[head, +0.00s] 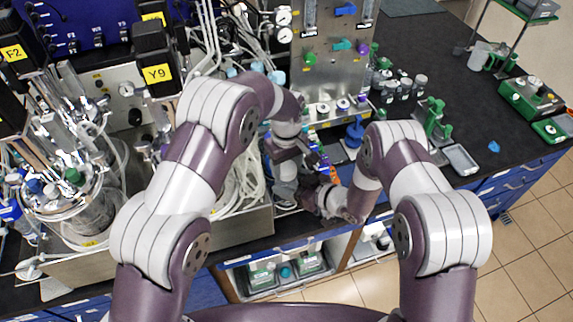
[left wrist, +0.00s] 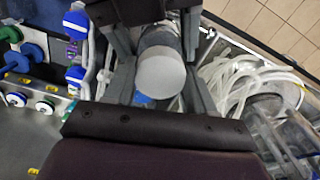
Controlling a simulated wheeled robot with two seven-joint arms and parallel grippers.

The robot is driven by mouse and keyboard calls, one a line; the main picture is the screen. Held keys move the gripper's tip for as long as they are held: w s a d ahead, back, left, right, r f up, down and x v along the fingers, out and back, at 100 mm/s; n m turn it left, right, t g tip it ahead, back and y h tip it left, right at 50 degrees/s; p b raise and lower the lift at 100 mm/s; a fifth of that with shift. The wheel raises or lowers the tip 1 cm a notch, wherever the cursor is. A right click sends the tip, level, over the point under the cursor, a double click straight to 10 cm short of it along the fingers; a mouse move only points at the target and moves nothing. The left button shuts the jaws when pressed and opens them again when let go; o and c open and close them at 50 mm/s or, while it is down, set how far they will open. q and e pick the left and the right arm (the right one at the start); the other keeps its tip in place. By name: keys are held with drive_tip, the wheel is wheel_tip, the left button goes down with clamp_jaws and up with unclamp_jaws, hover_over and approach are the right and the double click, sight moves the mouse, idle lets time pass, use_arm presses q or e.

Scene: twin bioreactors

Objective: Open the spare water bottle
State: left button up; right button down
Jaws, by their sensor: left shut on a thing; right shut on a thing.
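The water bottle (head: 287,172) is upright between my two grippers near the front edge of the bench. It is greyish and mostly covered by the grippers in the head view. In the left wrist view its round pale grey top (left wrist: 161,75) faces the camera between the fingers. My left gripper (head: 287,152) comes down from above and is shut on its upper part; its fingers (left wrist: 160,62) flank the top. My right gripper (head: 306,184) reaches in from the right, lower down, and is shut on the bottle. Its exact contact is hidden.
A glass bioreactor vessel (head: 90,205) with tubing stands at the left. A steel panel with gauges (head: 325,60) is behind the grippers. Small bottles (head: 405,88), a green stand (head: 435,118) and a grey tray (head: 460,159) sit to the right. The black bench (head: 480,110) has free room there.

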sight(287, 167)
use_arm(q)
drive_tip(key=shift+r, duration=0.2)
idle(0.6)
drive_tip(key=shift+r, duration=0.95)
drive_tip(key=shift+r, duration=2)
use_arm(e)
unclamp_jaws()
